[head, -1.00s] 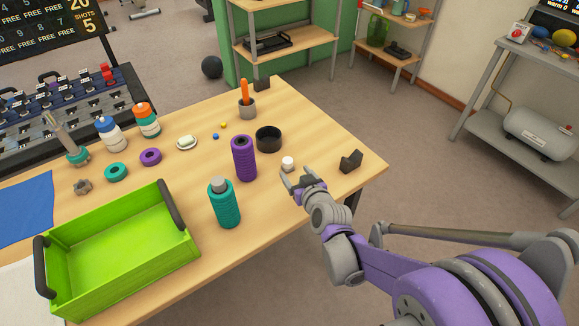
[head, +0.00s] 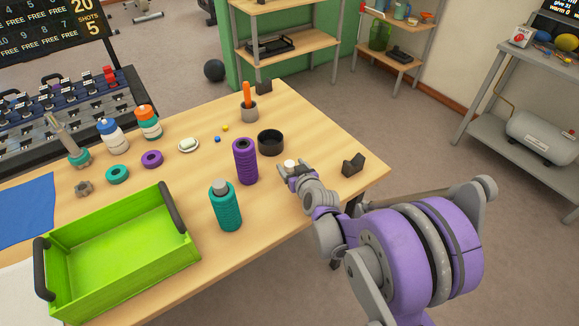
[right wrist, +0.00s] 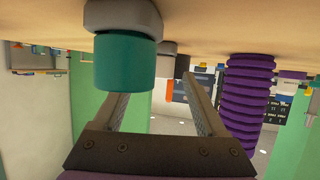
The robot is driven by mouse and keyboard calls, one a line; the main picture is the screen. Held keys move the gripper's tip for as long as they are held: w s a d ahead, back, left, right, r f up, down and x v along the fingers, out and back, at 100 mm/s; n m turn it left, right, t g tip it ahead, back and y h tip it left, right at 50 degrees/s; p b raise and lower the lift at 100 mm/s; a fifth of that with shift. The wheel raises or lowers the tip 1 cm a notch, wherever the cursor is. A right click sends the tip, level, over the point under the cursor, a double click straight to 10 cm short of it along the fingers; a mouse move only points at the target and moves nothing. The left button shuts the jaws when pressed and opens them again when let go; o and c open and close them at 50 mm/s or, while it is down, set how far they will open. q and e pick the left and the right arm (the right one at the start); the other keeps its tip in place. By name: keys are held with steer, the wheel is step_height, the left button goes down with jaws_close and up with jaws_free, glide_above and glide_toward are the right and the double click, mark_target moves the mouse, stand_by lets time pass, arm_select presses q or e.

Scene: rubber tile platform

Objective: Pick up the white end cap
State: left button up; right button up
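The white end cap (head: 290,164) stands on the wooden table (head: 330,137), right of the purple ribbed roller (head: 245,163). In the right wrist view the fingers (right wrist: 158,85) are apart. That view is upside down, and a teal and grey object close to the camera covers one fingertip. My left gripper is not in view.
A black ring (head: 271,143) stands behind the cap, and a black angled block (head: 353,165) sits to its right. A teal bottle (head: 226,206) and a green crate (head: 118,252) are to the left. The table's front edge is close to my right arm.

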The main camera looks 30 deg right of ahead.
jaws_close()
